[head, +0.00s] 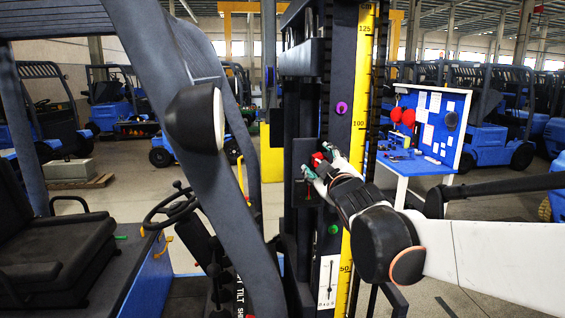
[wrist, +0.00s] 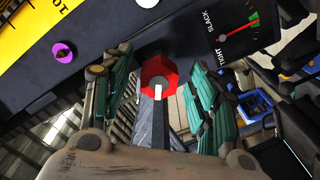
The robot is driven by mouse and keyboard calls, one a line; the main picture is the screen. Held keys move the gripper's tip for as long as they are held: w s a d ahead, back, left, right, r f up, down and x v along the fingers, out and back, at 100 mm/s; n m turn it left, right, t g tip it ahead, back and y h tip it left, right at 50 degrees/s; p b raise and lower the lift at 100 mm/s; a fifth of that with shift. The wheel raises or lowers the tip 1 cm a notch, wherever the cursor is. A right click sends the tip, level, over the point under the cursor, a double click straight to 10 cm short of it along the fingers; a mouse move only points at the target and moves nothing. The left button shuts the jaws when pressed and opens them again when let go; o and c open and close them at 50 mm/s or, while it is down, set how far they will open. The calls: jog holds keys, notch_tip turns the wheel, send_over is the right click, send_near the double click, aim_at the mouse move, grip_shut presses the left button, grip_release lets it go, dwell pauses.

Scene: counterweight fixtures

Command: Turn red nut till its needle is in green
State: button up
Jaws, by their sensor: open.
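The red hex nut (wrist: 158,74) sits on the dark mast in the wrist view, with a white mark on its face. My gripper (wrist: 146,78) is open, with one teal-padded finger on each side of the nut and visible gaps to it. In the head view my gripper (head: 321,172) is at the mast, and the red nut (head: 318,159) is partly hidden by it. A dark gauge (wrist: 238,30) marked TIGHT and SLACK is at upper right in the wrist view. Its thin needle points toward the SLACK side, close to a small green patch; whether it lies inside green is unclear.
A purple knob (wrist: 63,53) is left of the nut in the wrist view, near a yellow scale (wrist: 28,28). A green knob (head: 333,229) is lower on the mast. A blue workbench (head: 415,166) stands behind at right. A steering wheel (head: 170,210) is at left.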

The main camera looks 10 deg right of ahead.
jog(key=s, duration=1.1)
jog(key=s+f+m+g+b, duration=0.3)
jog(key=s+f+b, duration=0.4)
jog(key=f, duration=1)
jog(key=s+f+m+g+b, duration=0.3)
jog(key=s+f+b, duration=0.4)
jog(key=f+b, duration=0.5)
jog(key=s+f+m+g+b, duration=0.3)
jog(key=f+b, duration=0.7)
jog(key=f, duration=1.2)
jog(key=s+g, duration=0.2)
jog(key=s, duration=0.2)
jog(key=shift+s+f+m, duration=0.15)
jog(key=shift+f+m, duration=0.15)
